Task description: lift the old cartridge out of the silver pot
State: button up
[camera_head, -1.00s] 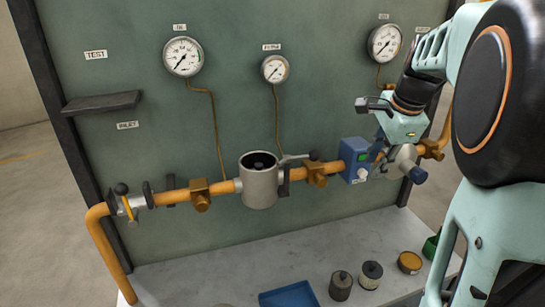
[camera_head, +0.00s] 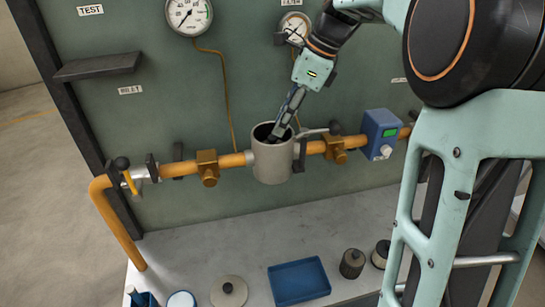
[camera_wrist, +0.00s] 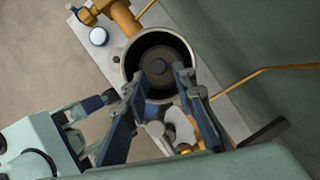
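The silver pot (camera_head: 272,165) sits in the orange pipe line, open at the top. In the wrist view, I look down into the pot (camera_wrist: 122,58). The old cartridge (camera_wrist: 157,60) shows inside it as a dark round top with a small centre knob. My gripper (camera_head: 277,133) points down at the pot's mouth. In the wrist view, its two fingers (camera_wrist: 158,82) are spread apart with nothing between them, near the pot's rim. Whether the tips are inside the rim is hard to tell. The cartridge's sides are hidden by the pot wall.
A lever (camera_head: 313,131) sits just right of the pot. Gauges and a shelf (camera_head: 98,68) are on the panel behind. On the bench below are a lid (camera_head: 228,291), a blue tray (camera_head: 299,281), a dark cartridge (camera_head: 352,264) and a pale-sided cartridge (camera_head: 380,254).

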aim_at(276, 137)
jog(key=x, duration=0.4)
jog(key=shift+s+a+f, duration=0.1)
jog(key=shift+f, duration=0.25)
grip_shut()
